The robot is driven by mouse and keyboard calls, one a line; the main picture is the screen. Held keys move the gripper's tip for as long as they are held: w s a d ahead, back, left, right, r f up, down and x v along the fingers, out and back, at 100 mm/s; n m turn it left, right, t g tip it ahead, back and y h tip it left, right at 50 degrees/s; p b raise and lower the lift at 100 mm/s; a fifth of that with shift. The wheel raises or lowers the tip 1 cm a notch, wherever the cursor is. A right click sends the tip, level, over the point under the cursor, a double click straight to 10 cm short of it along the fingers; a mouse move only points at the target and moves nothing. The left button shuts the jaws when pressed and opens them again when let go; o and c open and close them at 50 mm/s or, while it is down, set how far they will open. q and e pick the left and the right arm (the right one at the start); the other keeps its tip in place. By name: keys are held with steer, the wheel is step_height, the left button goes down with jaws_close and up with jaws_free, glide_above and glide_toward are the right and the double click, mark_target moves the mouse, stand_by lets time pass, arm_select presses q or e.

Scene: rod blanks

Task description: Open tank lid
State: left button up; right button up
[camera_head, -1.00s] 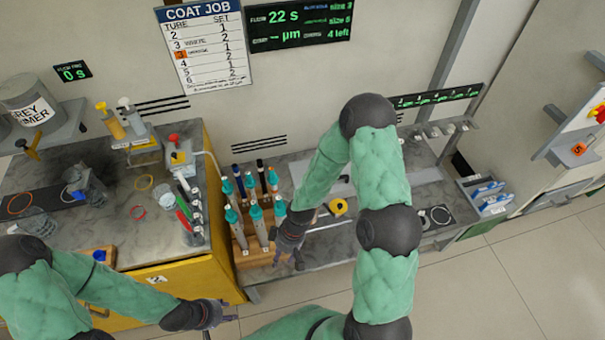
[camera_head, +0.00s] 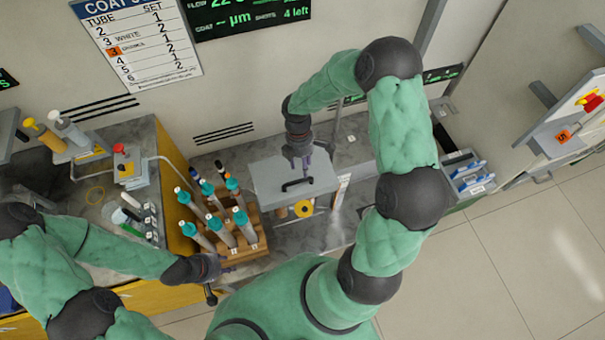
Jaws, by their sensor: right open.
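The tank lid (camera_head: 268,180) is a flat grey panel in the middle of the head view, on the bench against the wall. A black bar handle (camera_head: 297,185) sits near its front edge. My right gripper (camera_head: 303,172) points down over the lid, just behind the handle in the picture. It is open and holds nothing; whether it touches the handle I cannot tell. My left gripper (camera_head: 222,272) is low, in front of the tube rack, away from the lid. Its fingers are too small and dark to read.
A wooden rack (camera_head: 243,254) with several teal-capped tubes stands left of the lid. A yellow round item (camera_head: 304,208) lies in front of the lid. Bottles and a red-button box (camera_head: 121,164) stand further left. A blue-and-white tray (camera_head: 470,178) is at right. Open floor lies front right.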

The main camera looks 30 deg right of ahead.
steer(key=shift+s+a+f+b, duration=0.1)
steer(key=shift+s+f+b, duration=0.15)
steer(key=shift+f, duration=1.1)
steer(key=shift+s+a+f+b, duration=0.15)
steer(key=shift+s+f, duration=0.1)
steer(key=shift+f, duration=1.05)
steer(key=shift+d, duration=0.1)
steer(key=shift+c, duration=0.3)
jaws_close()
